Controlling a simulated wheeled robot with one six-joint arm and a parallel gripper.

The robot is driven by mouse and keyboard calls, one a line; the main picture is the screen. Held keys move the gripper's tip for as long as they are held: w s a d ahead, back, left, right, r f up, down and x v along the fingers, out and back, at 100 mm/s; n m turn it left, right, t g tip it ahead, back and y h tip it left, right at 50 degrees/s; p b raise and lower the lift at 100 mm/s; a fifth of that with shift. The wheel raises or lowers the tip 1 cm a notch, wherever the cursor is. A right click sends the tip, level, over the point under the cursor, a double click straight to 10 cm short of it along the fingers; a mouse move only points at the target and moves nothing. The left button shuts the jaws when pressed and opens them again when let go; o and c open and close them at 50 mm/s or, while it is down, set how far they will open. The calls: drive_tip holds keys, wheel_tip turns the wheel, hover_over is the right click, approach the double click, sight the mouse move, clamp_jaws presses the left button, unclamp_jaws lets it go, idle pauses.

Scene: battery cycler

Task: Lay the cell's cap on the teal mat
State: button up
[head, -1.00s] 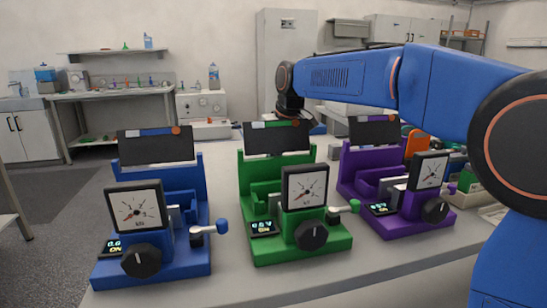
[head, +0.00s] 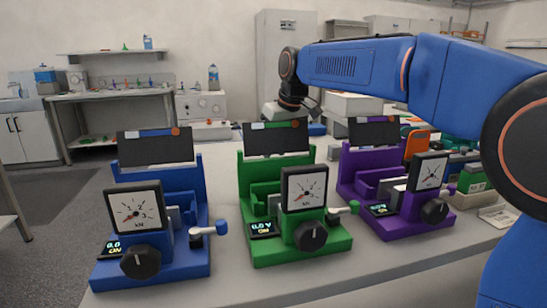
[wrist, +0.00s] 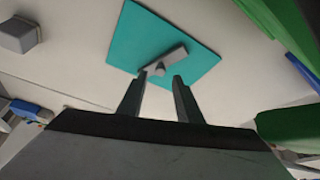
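The teal mat (wrist: 130,42) lies flat on a pale bench top in the wrist view. The cell's cap (wrist: 173,55), a grey bar with a small round knob, appears to lie on the mat near its lower edge, at an angle to it. My gripper (wrist: 161,77) is open, its two dark fingers apart with the cap's knob just beyond the gap between the tips. Nothing shows held between the fingers. In the head view my gripper (head: 294,103) is behind the green cycler, which hides the mat and cap.
Blue (head: 190,258), green (head: 265,248) and purple (head: 395,226) cyclers with gauges and knobs stand along the near bench. In the wrist view a grey block (wrist: 18,35) stands left of the mat, and green parts are at right. Bare bench surrounds the mat.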

drive_tip(key=v, duration=0.8)
drive_tip(key=shift+s+r, duration=0.1)
drive_tip(key=shift+r, duration=0.05)
